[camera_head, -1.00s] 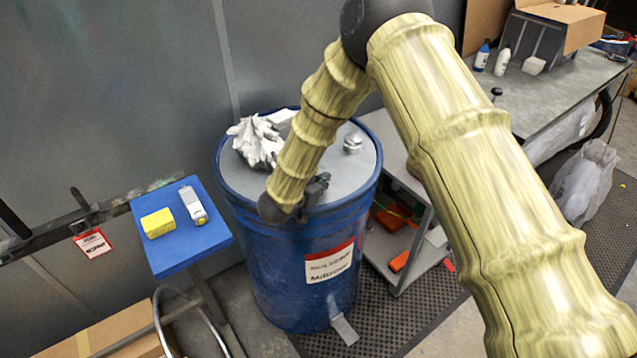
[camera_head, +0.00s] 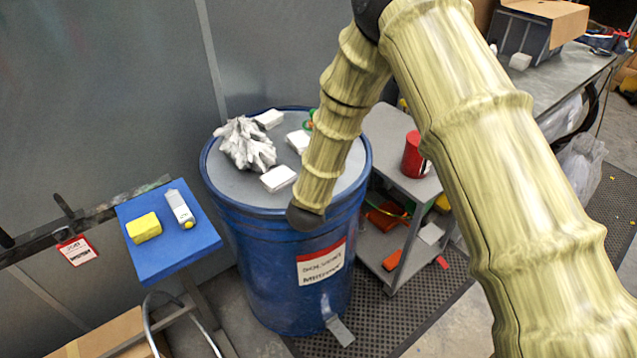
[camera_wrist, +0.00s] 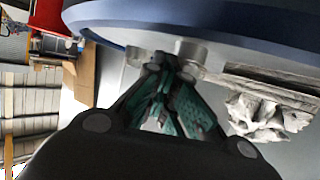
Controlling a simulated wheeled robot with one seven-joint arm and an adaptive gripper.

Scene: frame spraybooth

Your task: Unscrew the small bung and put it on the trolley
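The blue drum (camera_head: 290,275) stands in the middle with a grey lid. My gripper is hidden behind my arm in the head view. In the wrist view my gripper (camera_wrist: 168,70), with dark fingers and green pads, has its tips close to silver metal bungs on the lid. The larger silver bung (camera_wrist: 190,52) shows clearly. A smaller metal piece (camera_wrist: 157,59), perhaps the small bung, is at the fingertips. I cannot tell whether they grip it. My arm hides the bungs in the head view. The grey trolley (camera_head: 385,130) stands right of the drum.
Crumpled grey-white gloves (camera_head: 246,145) and several white blocks lie on the lid. A red can (camera_head: 414,158) stands on the trolley top, leaving bare room beside it. A blue stand (camera_head: 165,245) at left holds a yellow sponge (camera_head: 143,227) and a white bottle (camera_head: 180,208).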

